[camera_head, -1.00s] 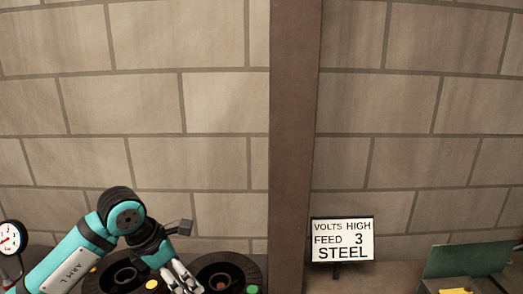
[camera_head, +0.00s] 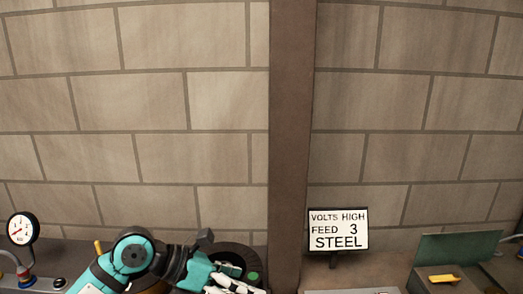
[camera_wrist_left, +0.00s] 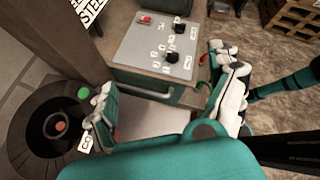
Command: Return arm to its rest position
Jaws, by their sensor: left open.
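My left arm (camera_head: 135,258) comes in at the lower left of the head view, bent at a teal and black joint. My left gripper (camera_head: 228,284) is at the bottom edge, in front of a round black hopper-like part (camera_head: 240,256) with a green button. In the left wrist view, the left gripper (camera_wrist_left: 165,108) has its white-padded fingers wide apart with nothing between them. Below and beyond the fingers is a control panel (camera_wrist_left: 150,50) with black knobs and a red switch. My right gripper does not show in either view.
A sign (camera_head: 338,231) reads "VOLTS HIGH FEED 3 STEEL". A dial gauge (camera_head: 22,229) stands at far left. An open green box (camera_head: 458,250) with a yellow piece is at right. A brick wall and brown post (camera_head: 290,130) stand behind. The round black part (camera_wrist_left: 35,130) is close to the left finger.

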